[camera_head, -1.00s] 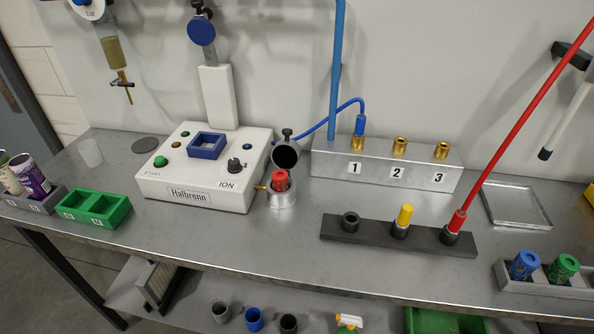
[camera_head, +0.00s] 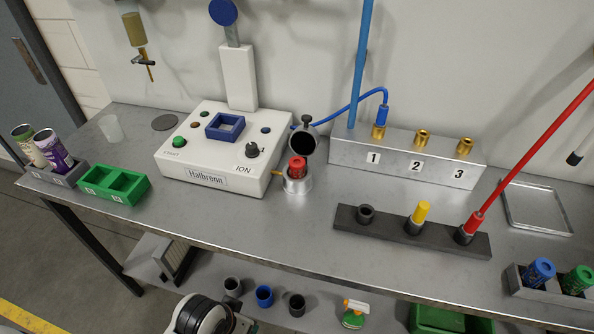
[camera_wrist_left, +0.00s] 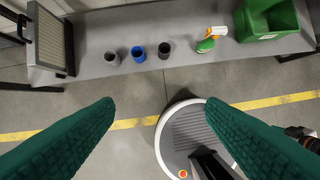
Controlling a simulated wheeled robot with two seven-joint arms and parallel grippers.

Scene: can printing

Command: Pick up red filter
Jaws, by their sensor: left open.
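The red filter (camera_head: 297,166) stands upright in a small silver metal holder (camera_head: 298,184), with only its upper part showing. The holder's round dark lid (camera_head: 303,142) is swung open behind it. The holder is beside the right side of the white Halbrenn box. My left gripper (camera_wrist_left: 160,103) shows only in the left wrist view, with two green ribbed fingers wide apart and nothing between them. It points down over the floor in front of the lower shelf, away from the red filter. My right gripper is not recognizable in any view.
Close to the filter are the Halbrenn box (camera_head: 206,180), the numbered block (camera_head: 440,170) with a blue hose, and the dark rack (camera_head: 350,222). A grey rack holds blue (camera_head: 540,271) and green (camera_head: 577,280) filters. The bench front below the holder is clear. Cups (camera_wrist_left: 137,52) stand on the lower shelf.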

